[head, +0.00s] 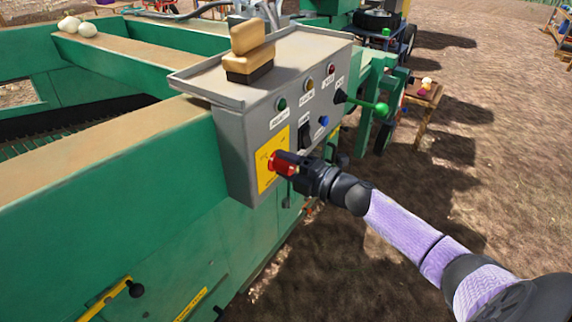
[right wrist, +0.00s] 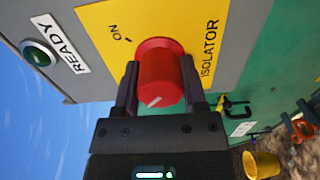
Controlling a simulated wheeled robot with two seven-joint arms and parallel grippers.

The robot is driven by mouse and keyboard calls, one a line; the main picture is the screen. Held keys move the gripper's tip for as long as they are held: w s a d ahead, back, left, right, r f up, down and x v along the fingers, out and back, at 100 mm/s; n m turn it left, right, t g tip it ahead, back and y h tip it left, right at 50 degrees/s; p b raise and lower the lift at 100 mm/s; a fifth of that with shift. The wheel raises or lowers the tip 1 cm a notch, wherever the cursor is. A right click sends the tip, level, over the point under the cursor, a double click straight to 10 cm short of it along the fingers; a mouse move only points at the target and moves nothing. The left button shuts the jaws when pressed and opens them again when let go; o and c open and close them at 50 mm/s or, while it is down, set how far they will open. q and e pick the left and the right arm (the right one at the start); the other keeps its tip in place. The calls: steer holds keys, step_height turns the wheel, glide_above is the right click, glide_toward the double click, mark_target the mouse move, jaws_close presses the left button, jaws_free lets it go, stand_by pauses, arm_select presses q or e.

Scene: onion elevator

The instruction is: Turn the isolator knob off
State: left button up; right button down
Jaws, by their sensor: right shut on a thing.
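The isolator knob (head: 283,163) is red and sits on a yellow plate (head: 266,155) at the lower front of the grey control box (head: 262,110). In the right wrist view the knob (right wrist: 160,75) shows a white pointer line on its face, slanting toward the lower left. The yellow plate (right wrist: 205,25) there reads ON and ISOLATOR. My right gripper (head: 292,166) is shut on the knob, one finger on each side; it also shows in the right wrist view (right wrist: 160,88). My left gripper is not in view.
The box carries a green READY light (head: 282,104), a black switch (head: 304,136), a blue button (head: 323,120) and a green-knobbed lever (head: 381,108). A wooden-handled brush (head: 250,50) lies on top. Green machine walls (head: 130,190) extend left. Open dirt ground lies right.

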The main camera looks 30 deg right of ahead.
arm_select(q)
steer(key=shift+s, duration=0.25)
arm_select(e)
steer(key=shift+c, duration=0.7)
jaws_free()
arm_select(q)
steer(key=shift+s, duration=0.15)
arm_select(e)
steer(key=shift+s, duration=0.2)
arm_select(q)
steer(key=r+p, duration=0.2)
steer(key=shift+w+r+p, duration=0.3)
arm_select(e)
steer(key=v, duration=0.9)
steer(key=shift+s+d, duration=0.15)
steer(key=shift+s, duration=0.1)
